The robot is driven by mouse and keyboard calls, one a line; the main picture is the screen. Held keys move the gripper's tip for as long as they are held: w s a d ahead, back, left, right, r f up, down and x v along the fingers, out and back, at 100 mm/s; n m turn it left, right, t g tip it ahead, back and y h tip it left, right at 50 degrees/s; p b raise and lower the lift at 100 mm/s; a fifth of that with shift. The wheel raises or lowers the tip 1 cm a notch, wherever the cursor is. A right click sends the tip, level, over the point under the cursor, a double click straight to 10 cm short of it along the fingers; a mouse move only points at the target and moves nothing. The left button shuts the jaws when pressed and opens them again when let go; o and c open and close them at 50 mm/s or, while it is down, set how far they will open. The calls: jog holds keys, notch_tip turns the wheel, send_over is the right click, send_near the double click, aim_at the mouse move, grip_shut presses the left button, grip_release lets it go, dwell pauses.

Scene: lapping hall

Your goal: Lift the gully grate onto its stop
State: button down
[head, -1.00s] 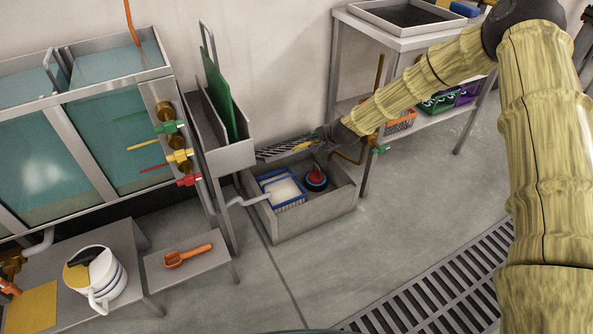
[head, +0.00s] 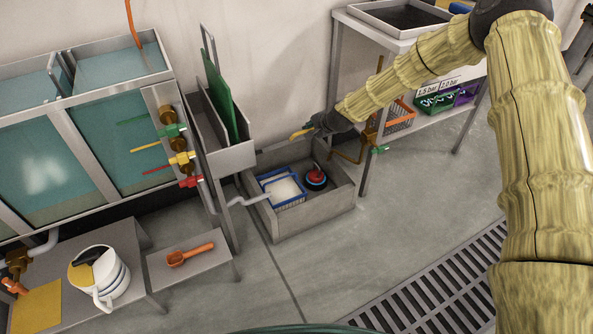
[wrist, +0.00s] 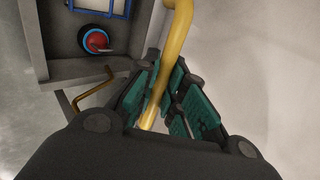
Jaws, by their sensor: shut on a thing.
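My gripper (head: 319,124) is above the back right of the grey gully box (head: 312,222), close to the wall. In the wrist view my gripper (wrist: 163,82) is shut on a yellow bar-like handle (wrist: 178,35), which runs between its teal pads. The handle's yellow end also shows in the head view (head: 300,134). I cannot make out the grate's slatted face or its stop in either current view. The gully box lies open from above.
Inside the box are a blue basket (head: 287,190) with white contents and a red-and-black pump (head: 316,177). A brass pipe (head: 350,157) and bench leg (head: 367,165) stand close right. A steel tray holding a green sheet (head: 226,95) stands left.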

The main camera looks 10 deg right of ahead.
jog(key=shift+w+a+r+p, duration=0.35)
jog(key=shift+w+r+p, duration=0.1)
jog(key=shift+w+r, duration=0.4)
jog(key=shift+w+a+r+p, duration=0.35)
jog(key=shift+w+r+p, duration=0.05)
jog(key=shift+w+r, duration=0.4)
jog(key=shift+w+a+r+p, duration=0.35)
jog(key=shift+w+r, duration=0.2)
jog(key=shift+w, duration=0.2)
jog(key=shift+w+a+r+p, duration=0.2)
jog(key=shift+w+r+p, duration=0.15)
jog(key=shift+w+r, duration=0.3)
jog(key=shift+w+a+r+p, duration=0.35)
jog(key=shift+w+r, duration=0.1)
jog(key=shift+w, duration=0.35)
jog(key=shift+w+a+r+p, duration=0.3)
jog(key=shift+w+r, duration=0.15)
jog(key=shift+w, duration=0.3)
jog(key=shift+w+a+r+p, duration=0.15)
jog(key=shift+w+r+p, duration=0.2)
jog(key=shift+w, duration=0.45)
jog(key=shift+w+a+r+p, duration=0.25)
jog(key=shift+w+r, duration=0.25)
jog(key=shift+w, duration=0.25)
